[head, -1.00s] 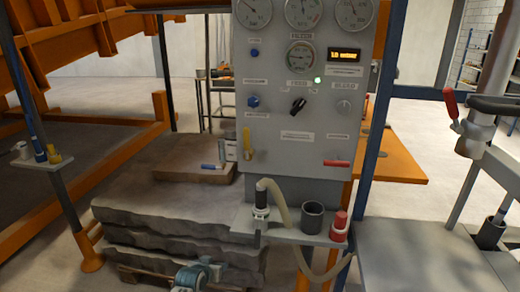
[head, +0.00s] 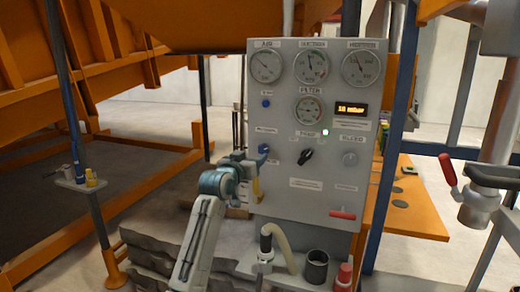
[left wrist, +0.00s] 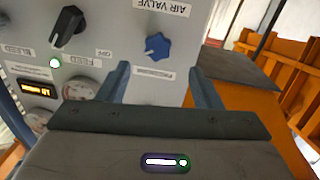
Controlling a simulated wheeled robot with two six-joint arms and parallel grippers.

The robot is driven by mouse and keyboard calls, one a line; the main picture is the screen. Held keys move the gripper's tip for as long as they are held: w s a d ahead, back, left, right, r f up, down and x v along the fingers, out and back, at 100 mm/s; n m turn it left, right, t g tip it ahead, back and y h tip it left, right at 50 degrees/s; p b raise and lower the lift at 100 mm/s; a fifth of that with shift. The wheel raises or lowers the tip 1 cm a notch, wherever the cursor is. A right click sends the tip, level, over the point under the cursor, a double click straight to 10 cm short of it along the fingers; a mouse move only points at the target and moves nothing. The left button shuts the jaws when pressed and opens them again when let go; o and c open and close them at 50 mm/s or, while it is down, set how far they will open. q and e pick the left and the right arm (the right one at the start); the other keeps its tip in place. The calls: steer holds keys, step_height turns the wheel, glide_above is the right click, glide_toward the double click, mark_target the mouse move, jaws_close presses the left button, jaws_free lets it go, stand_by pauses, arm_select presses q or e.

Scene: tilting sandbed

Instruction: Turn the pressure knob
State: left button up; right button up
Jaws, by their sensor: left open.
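A grey control panel (head: 300,200) stands upright in the head view. The blue pressure knob (head: 263,148) is on its left side. It also shows, lobed, in the left wrist view (left wrist: 157,46), between labels that seem to read "AIR VALVE" and "PRESSURE". My left gripper (head: 256,161) is close to the panel, just below and left of the knob in the head view. In the left wrist view the two fingers are apart (left wrist: 160,78). The knob shows beyond their tips, roughly centred between them, and nothing is held. My right gripper is not in view.
A hose (head: 283,245) and dark cup (head: 316,266) are below the panel.

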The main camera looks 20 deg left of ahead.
mark_target(262, 150)
arm_select(q)
steer(key=w, duration=0.2)
steer(key=w+d+p, duration=0.1)
steer(key=w, duration=0.1)
steer(key=shift+w+r, duration=0.2)
steer(key=shift+w+f+p, duration=0.15)
steer(key=shift+w+p, duration=0.2)
steer(key=shift+w, duration=0.65)
steer(key=shift+c, duration=0.2)
steer(key=c, duration=1)
